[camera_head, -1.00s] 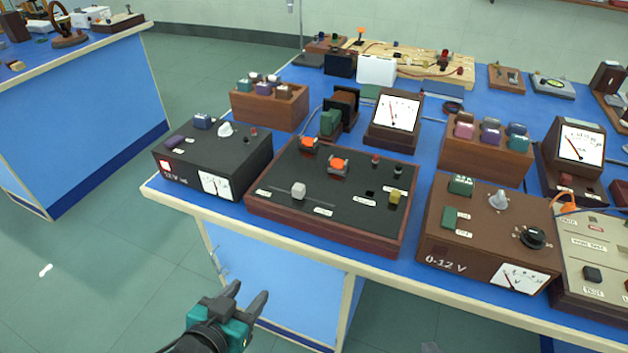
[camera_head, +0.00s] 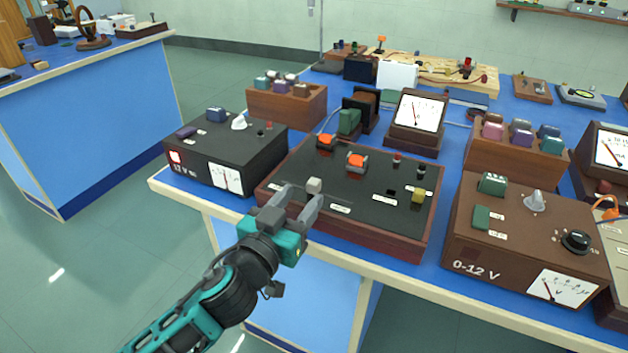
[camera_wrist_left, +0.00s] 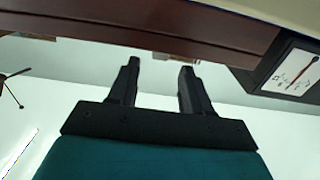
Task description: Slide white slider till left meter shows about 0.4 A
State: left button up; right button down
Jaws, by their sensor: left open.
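The white slider (camera_head: 314,185) is a small pale knob on the left part of a black-topped wooden board (camera_head: 372,205). My left gripper (camera_head: 301,194) is open at the board's front edge. Its fingertips point toward the slider, the right fingertip just in front of it in the picture; contact cannot be told. In the left wrist view the open, empty fingers (camera_wrist_left: 158,68) show below the brown board edge (camera_wrist_left: 150,32), and the slider is not clearly visible. The left meter (camera_head: 420,112) stands behind the board, its needle leaning left; its value is too small to read.
A black power supply (camera_head: 225,150) with a dial stands left of the board. A brown 0-12 V supply (camera_head: 520,235) stands to the right. Another meter (camera_head: 612,148) is at the far right. Wooden blocks with coloured plugs (camera_head: 287,105) stand behind. Floor is free in front.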

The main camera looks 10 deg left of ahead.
aim_at(311, 186)
pick_arm(q)
jog(key=shift+x, duration=3.15)
grip_shut()
